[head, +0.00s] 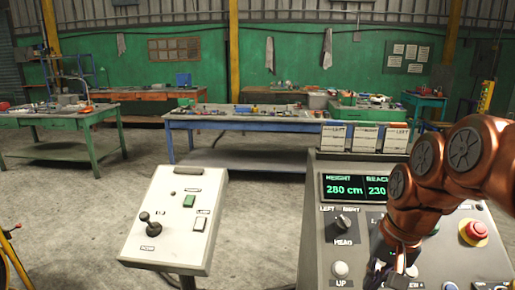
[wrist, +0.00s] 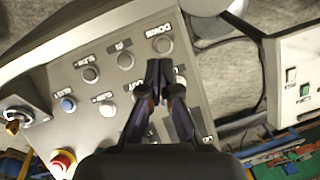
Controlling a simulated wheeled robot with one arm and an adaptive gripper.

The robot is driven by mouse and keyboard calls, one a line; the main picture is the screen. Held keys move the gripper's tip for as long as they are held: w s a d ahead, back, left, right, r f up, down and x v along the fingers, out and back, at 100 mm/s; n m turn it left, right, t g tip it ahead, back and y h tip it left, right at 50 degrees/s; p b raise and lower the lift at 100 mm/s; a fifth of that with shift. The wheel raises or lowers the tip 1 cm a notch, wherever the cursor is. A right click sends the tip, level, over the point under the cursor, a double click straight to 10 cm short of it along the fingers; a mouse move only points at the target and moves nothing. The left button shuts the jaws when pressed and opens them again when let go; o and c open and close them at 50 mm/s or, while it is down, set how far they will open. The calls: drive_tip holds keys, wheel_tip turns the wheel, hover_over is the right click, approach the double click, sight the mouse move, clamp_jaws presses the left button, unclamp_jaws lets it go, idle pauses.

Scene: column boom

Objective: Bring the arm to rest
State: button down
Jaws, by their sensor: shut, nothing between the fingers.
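My gripper (head: 388,268) hangs at the end of my copper-coloured arm, over the front part of a grey control console (head: 312,235). In the wrist view my gripper (wrist: 164,72) is shut and empty, with its dark fingertips together over the panel near several round buttons. I cannot tell whether the tips touch the panel. The console's display (head: 345,189) reads height 280 cm; the reach figure starts with 230 and is partly hidden by my arm. My arm also covers the middle of the console.
The console carries a black selector knob (head: 342,223), an up button (head: 340,269) and a red emergency stop (head: 474,232). A white joystick panel (head: 170,215) stands to the left. Workbenches (head: 240,122) stand behind. Concrete floor between is clear.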

drive_tip(key=s+a+f+n+g, duration=0.1)
drive_tip(key=s+a+f+n, duration=0.1)
drive_tip(key=s+f, duration=0.3)
drive_tip(key=s+a+f+n+g+h, duration=0.1)
drive_tip(key=s+f, duration=0.4)
drive_tip(key=s, duration=0.8)
drive_tip(key=shift+s+a+f+n+g, duration=0.25)
drive_tip(key=shift+s+a+n+g, duration=0.2)
drive_tip(key=shift+n+g, duration=0.2)
